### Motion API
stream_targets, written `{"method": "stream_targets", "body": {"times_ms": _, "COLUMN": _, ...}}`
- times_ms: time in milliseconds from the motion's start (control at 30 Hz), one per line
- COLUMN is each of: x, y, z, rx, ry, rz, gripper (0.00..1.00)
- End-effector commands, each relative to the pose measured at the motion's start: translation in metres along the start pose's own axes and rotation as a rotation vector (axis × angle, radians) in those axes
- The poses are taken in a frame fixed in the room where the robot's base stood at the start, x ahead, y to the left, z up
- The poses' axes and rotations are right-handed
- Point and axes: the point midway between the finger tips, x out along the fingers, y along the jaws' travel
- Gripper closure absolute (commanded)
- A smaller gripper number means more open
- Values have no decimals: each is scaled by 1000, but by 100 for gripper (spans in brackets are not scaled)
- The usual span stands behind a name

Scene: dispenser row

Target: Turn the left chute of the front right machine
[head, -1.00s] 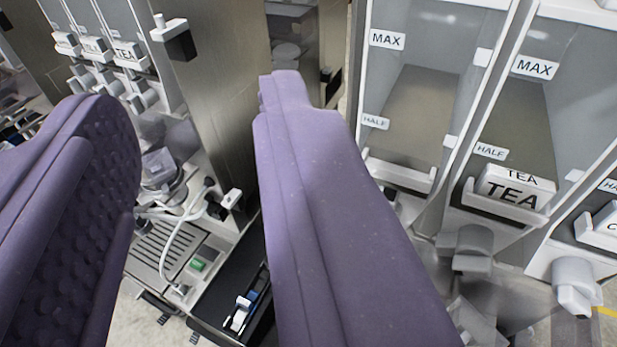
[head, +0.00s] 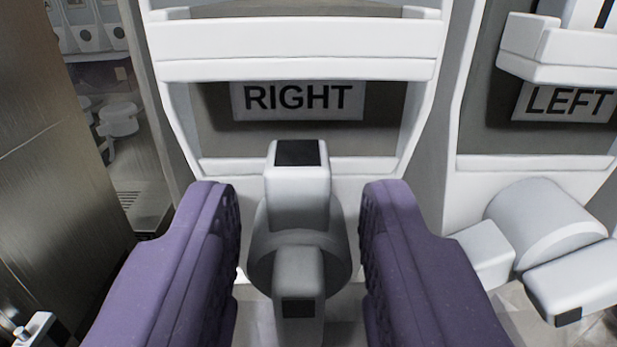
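A white chute (head: 297,205) with dark square ends stands upright below a "RIGHT" label (head: 300,100). My gripper (head: 299,215) is open, with one purple finger on each side of this chute. Gaps show between the fingers and the chute, so no grip is visible. Another white chute (head: 545,225) sits below a "LEFT" label (head: 566,102) at the right of the head view. Its body lies tilted sideways, and its right end is partly cut by the frame edge. My right finger is to the left of it.
A white ledge (head: 295,50) crosses above the "RIGHT" label. A brownish metal panel (head: 60,160) fills the left side. A narrow gap beside it shows more white machine parts (head: 118,120) farther back.

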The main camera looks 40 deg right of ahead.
Motion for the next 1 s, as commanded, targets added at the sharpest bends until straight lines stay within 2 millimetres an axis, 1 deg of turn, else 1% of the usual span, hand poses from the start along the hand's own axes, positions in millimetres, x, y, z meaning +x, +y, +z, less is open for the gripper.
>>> {"method": "stream_targets", "body": {"times_ms": 100, "x": 3, "y": 0, "z": 0, "rx": 0, "ry": 0, "rz": -1, "gripper": 62}}
{"method": "stream_targets", "body": {"times_ms": 267, "x": 3, "y": 0, "z": 0, "rx": 0, "ry": 0, "rz": -1, "gripper": 62}}
{"method": "stream_targets", "body": {"times_ms": 367, "x": 3, "y": 0, "z": -1, "rx": 0, "ry": 0, "rz": -1, "gripper": 82}}
{"method": "stream_targets", "body": {"times_ms": 400, "x": 3, "y": 0, "z": 0, "rx": 0, "ry": 0, "rz": -2, "gripper": 92}}
{"method": "stream_targets", "body": {"times_ms": 433, "x": 3, "y": 0, "z": -1, "rx": 0, "ry": 0, "rz": -2, "gripper": 98}}
{"method": "stream_targets", "body": {"times_ms": 567, "x": 3, "y": 0, "z": 1, "rx": 38, "ry": 1, "rz": -1, "gripper": 100}}
{"method": "stream_targets", "body": {"times_ms": 800, "x": 3, "y": 4, "z": 4, "rx": 365, "ry": 2, "rz": -2, "gripper": 100}}
{"method": "stream_targets", "body": {"times_ms": 900, "x": 3, "y": 4, "z": 2, "rx": 419, "ry": 0, "rz": -2, "gripper": 100}}
{"method": "stream_targets", "body": {"times_ms": 1000, "x": 3, "y": 4, "z": 1, "rx": 423, "ry": -1, "rz": -2, "gripper": 100}}
